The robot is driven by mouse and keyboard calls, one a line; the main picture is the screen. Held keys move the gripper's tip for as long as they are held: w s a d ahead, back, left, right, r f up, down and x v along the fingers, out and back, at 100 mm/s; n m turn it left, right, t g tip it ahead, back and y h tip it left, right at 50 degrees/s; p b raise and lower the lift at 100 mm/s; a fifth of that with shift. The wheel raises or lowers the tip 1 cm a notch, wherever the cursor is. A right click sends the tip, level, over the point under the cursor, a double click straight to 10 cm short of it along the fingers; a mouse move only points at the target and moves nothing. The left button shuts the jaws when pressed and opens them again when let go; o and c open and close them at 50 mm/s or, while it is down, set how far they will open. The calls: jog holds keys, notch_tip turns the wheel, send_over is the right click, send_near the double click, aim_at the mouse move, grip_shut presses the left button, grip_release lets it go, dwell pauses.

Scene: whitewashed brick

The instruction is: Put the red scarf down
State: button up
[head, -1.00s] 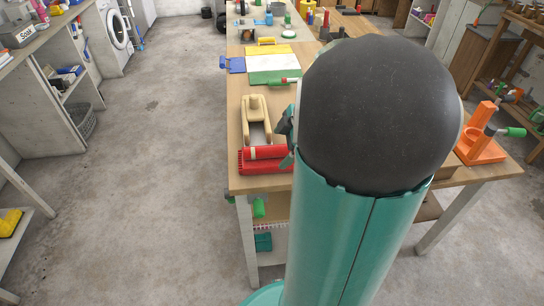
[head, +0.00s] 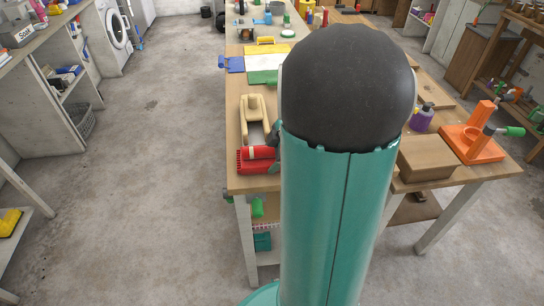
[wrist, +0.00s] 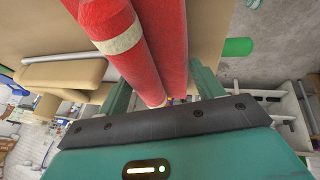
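The red scarf (head: 256,165), rolled and with a pale band, is at the near left corner of the wooden workbench (head: 236,185). It looks low over or on the bench top; the head view does not settle whether the bench bears it. In the wrist view the scarf (wrist: 165,45) shows as two red rolls side by side, running between the two teal fingers of my gripper (wrist: 162,88). In the head view my arm hides most of the gripper and the scarf's right end.
A tan wooden tool (head: 253,112) lies just behind the scarf. A brown box (head: 426,158), an orange stand (head: 472,143) and a purple bottle (head: 422,118) are on the bench's right. Blue, white and green pieces lie farther back. The floor left of the bench is clear.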

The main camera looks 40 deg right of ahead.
jog(key=shift+c, duration=1.1)
jog(key=shift+r, duration=0.15)
